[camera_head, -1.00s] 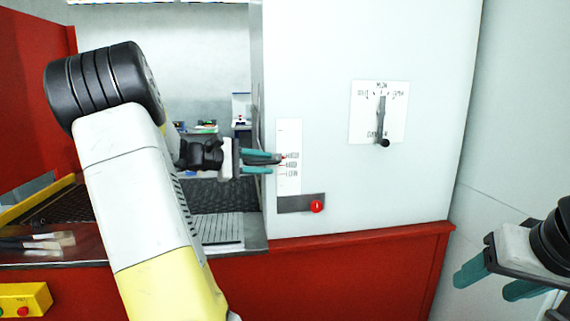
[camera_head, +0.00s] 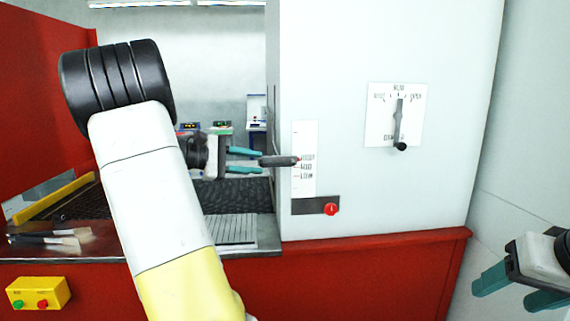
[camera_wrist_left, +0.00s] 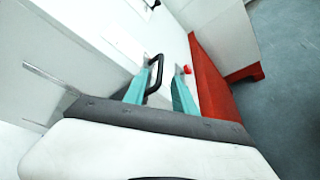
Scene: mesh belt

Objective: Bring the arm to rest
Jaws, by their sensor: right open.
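My left gripper (camera_head: 260,161) is open, left of the white machine housing's front panel. Its teal fingers point right, toward a dark slide handle (camera_head: 280,161) on a marked scale. The handle's marker stands by the top label, which seems to read HIGH. In the left wrist view the open fingers (camera_wrist_left: 165,78) have the black handle (camera_wrist_left: 155,88) between them, nearer the left finger; whether they touch it I cannot tell. My right gripper (camera_head: 506,290) is open and empty at the lower right, partly cut off by the frame.
A dial with a black-knobbed lever (camera_head: 397,125) and a red knob (camera_head: 331,209) are on the white housing (camera_head: 350,50). At left are the mesh belt (camera_head: 80,205), brushes (camera_head: 55,240) and a yellow button box (camera_head: 38,293).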

